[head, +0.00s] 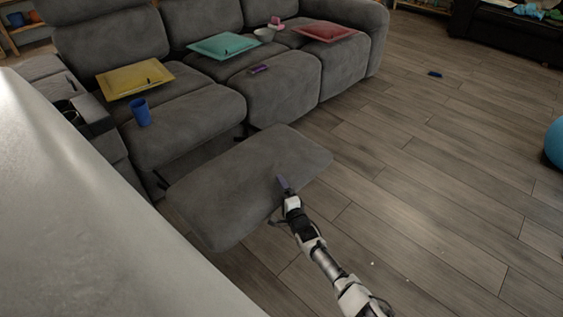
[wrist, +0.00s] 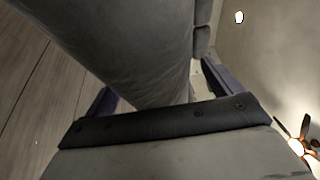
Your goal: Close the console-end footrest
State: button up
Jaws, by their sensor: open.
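The console-end footrest (head: 235,185) is a grey padded panel, swung out in front of the sofa's left seat, beside the console (head: 85,115). A dark gap shows between it and the seat. My gripper (head: 283,184) is open at the footrest's front edge, right of its middle. In the wrist view the two dark bluish fingers of my gripper (wrist: 160,95) stand wide apart. Grey upholstery of the footrest (wrist: 140,45) fills much of the space in front of and between them. I cannot tell whether they touch it.
A blue cup (head: 140,113) and a yellow cushion or tray (head: 133,80) rest on the left seat. Teal (head: 223,46) and red (head: 324,31) ones lie further right. A pale surface (head: 70,230) fills the lower left. Wood floor (head: 420,190) is mostly clear; a blue ball (head: 555,145) is far right.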

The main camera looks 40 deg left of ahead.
jog(key=c, duration=1.4)
jog(key=shift+y, duration=0.4)
jog(key=f+b, duration=0.2)
jog(key=b, duration=0.1)
jog(key=a+f+b, duration=0.1)
jog(key=f+b, duration=0.1)
jog(key=b, duration=0.2)
jog(key=shift+w+a, duration=0.1)
jog(key=shift+a, duration=0.1)
jog(key=a+f+b, duration=0.1)
jog(key=b, duration=0.2)
jog(key=shift+f+m+t, duration=0.15)
jog(key=shift+m+t, duration=0.15)
jog(key=o, duration=1.4)
jog(key=shift+d, duration=0.1)
